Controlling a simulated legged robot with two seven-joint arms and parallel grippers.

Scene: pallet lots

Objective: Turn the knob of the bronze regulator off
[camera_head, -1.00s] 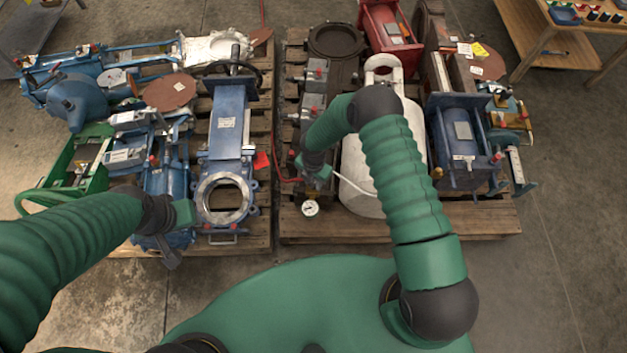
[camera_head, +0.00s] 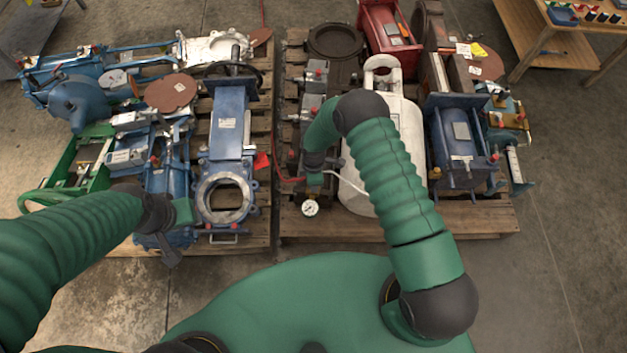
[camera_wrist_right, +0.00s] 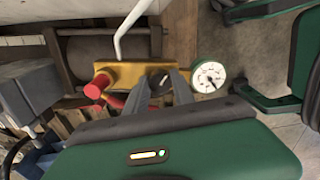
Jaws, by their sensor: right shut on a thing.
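The bronze regulator (camera_wrist_right: 128,74) shows in the right wrist view as a yellow-gold body with a dark knob (camera_wrist_right: 159,79) at its middle. A white round gauge (camera_wrist_right: 208,77) is on its right and a red cap (camera_wrist_right: 95,88) on its left. The gauge also shows in the head view (camera_head: 310,208), while my right arm hides most of the regulator there. My right gripper (camera_wrist_right: 161,88) is shut on the knob, one grey finger on each side. My left gripper (camera_head: 169,251) hangs by the blue machinery at the left; its fingers are too small to read.
A white gas cylinder (camera_head: 383,140) stands right beside my right arm on the right pallet (camera_head: 450,222). A blue gate valve (camera_head: 228,140) lies on the left pallet. A white hose (camera_wrist_right: 127,32) rises from the regulator. Concrete floor between and before the pallets is free.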

